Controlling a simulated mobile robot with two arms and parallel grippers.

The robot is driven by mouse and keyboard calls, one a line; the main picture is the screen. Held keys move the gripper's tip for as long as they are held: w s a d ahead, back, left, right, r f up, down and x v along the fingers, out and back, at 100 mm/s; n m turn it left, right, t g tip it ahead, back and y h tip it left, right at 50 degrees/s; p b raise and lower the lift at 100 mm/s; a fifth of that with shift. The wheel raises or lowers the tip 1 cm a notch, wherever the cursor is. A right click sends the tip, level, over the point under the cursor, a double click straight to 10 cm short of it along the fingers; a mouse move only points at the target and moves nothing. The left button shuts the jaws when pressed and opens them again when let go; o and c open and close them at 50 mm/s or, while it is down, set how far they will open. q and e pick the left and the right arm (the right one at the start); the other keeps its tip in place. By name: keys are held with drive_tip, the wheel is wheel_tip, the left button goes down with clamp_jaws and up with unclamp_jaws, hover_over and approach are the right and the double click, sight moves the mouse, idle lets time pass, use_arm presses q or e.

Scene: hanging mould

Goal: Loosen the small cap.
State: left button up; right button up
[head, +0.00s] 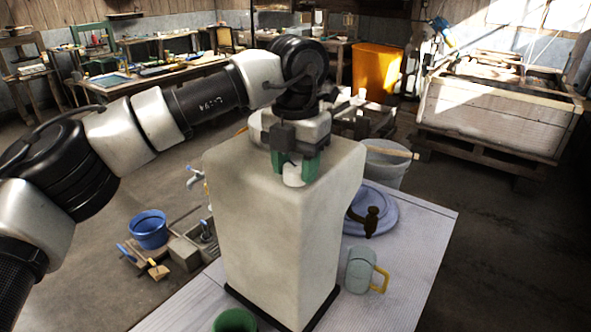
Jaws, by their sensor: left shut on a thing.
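A tall cream-coloured container (272,235) stands upright on a dark base on a pale table (420,240). A small whitish cap (292,176) sits at its top front edge. My left gripper (294,168) comes down from above, its green-padded fingers shut around the cap. The fingers and wrist hide part of the cap, so its seating on the container cannot be seen. My right gripper is not in view.
A grey-green mug (360,268) with a yellow handle and a blue round lid (373,212) lie right of the container. A green cup (235,321) is at the front. A grey bucket (385,165) stands behind. The table's right side is mostly clear.

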sight(295, 167)
use_arm(q)
drive_tip(key=shift+r+n, duration=0.25)
drive_tip(key=shift+n, duration=0.05)
drive_tip(key=o, duration=0.9)
drive_tip(key=shift+f, duration=0.15)
drive_tip(key=shift+o, duration=0.2)
wheel_tip(295, 167, up, 11)
drive_tip(key=b, duration=0.1)
drive_tip(key=shift+f, duration=0.15)
